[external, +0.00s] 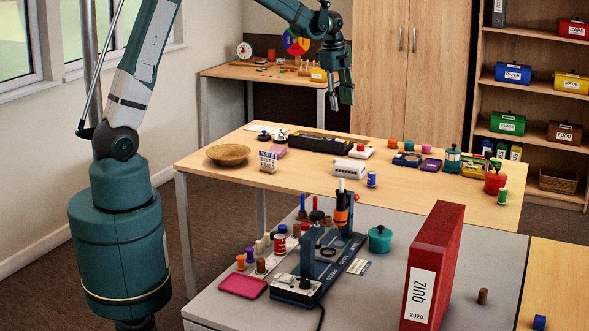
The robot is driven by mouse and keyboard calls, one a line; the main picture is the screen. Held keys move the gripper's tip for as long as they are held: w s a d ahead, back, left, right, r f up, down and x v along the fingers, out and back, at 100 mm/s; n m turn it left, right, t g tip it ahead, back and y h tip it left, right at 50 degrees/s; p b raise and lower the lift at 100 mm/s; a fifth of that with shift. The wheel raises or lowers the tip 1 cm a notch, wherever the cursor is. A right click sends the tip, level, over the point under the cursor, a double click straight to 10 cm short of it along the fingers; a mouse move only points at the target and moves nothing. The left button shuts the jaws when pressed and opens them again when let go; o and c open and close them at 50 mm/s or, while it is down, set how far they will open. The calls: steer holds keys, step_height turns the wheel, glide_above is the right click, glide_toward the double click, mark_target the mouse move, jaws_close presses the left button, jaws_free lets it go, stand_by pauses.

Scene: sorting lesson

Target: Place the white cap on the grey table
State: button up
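My gripper (342,100) hangs high in the air at the top middle, above and behind the wooden table. Its fingers are small and dark here, and I cannot tell whether they are open or shut. I see nothing clearly held in it. The grey table (385,290) fills the lower middle, in front of the wooden table. I cannot make out for certain which thing is the white cap. Small cream pieces (259,246) stand among coloured caps at the grey table's left side. A small white upright piece (341,184) shows behind the black and orange device.
A red QUIZ binder (434,265) stands upright on the grey table, beside a green pot (380,239) and a dark blue device (300,288). The wooden table (320,175) holds a wicker bowl (228,154), a white box (349,169) and several small items. Shelves with labelled bins stand right.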

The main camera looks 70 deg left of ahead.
steer(key=w+a+f+m, duration=0.2)
steer(key=w+a+f, duration=0.2)
steer(key=a+f, duration=0.45)
steer(key=m+g, duration=0.2)
steer(key=m, duration=0.1)
glide_above(337, 159)
steer(key=shift+h, duration=0.3)
steer(key=shift+s+f, duration=0.15)
steer(key=shift+f, duration=6.05)
steer(key=shift+f, duration=1.25)
steer(key=shift+f, duration=0.1)
steer(key=shift+a+f+b, duration=0.1)
steer(key=shift+f+b, duration=0.5)
steer(key=shift+f, duration=1.95)
steer(key=shift+c, duration=0.5)
